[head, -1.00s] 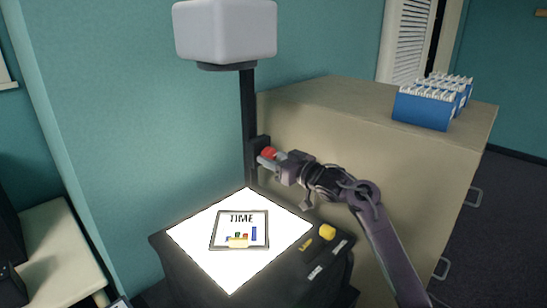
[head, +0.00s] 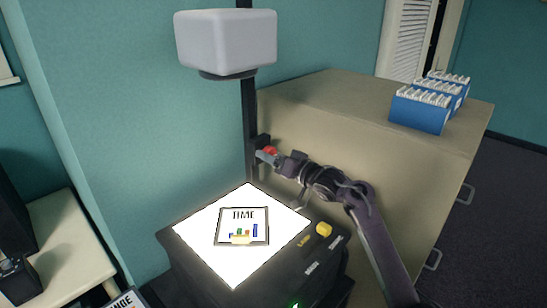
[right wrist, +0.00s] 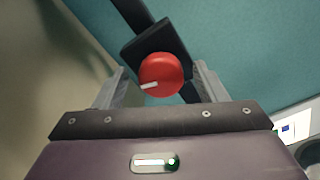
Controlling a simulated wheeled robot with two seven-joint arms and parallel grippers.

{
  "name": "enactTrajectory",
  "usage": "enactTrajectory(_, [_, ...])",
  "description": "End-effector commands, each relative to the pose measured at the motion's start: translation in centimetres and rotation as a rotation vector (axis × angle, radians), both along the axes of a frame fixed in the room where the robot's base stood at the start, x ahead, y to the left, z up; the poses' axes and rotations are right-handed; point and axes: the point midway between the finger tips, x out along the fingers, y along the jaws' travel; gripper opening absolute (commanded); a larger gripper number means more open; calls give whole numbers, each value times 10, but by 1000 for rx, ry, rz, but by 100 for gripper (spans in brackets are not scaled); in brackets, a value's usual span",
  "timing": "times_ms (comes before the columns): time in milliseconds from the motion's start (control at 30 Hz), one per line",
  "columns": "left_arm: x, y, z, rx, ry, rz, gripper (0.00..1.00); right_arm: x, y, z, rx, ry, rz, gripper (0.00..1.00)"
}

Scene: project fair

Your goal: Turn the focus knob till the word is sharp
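The red focus knob (head: 270,151) sits on a black block on the projector's post. In the right wrist view the knob (right wrist: 163,72) shows a white mark pointing to the lower left. My right gripper (head: 266,157) is at the knob. Its two fingers (right wrist: 160,88) stand open on either side, with a visible gap between each finger and the knob. The projector's lit stage (head: 201,226) carries a framed sheet (head: 231,228) reading "TIME" above coloured bars. The projector's pale head (head: 225,40) is above. The projected word is not in view. My left gripper is not in view.
A beige cabinet (head: 385,150) stands right behind my right arm, with blue file boxes (head: 418,110) on top. A pale table (head: 65,250) is at left.

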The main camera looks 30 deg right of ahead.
Motion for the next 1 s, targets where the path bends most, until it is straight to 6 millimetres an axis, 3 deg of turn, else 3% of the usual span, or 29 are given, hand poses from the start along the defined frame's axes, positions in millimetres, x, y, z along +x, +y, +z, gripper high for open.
enactTrajectory(267, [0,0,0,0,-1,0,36,0,0,1,-2,-1,1,65])
enactTrajectory(467, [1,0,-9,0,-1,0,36,0,0,23,-4,-5,0,65])
enactTrajectory(1000, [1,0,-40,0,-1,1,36,0,-1,155,-3,-5,-1,65])
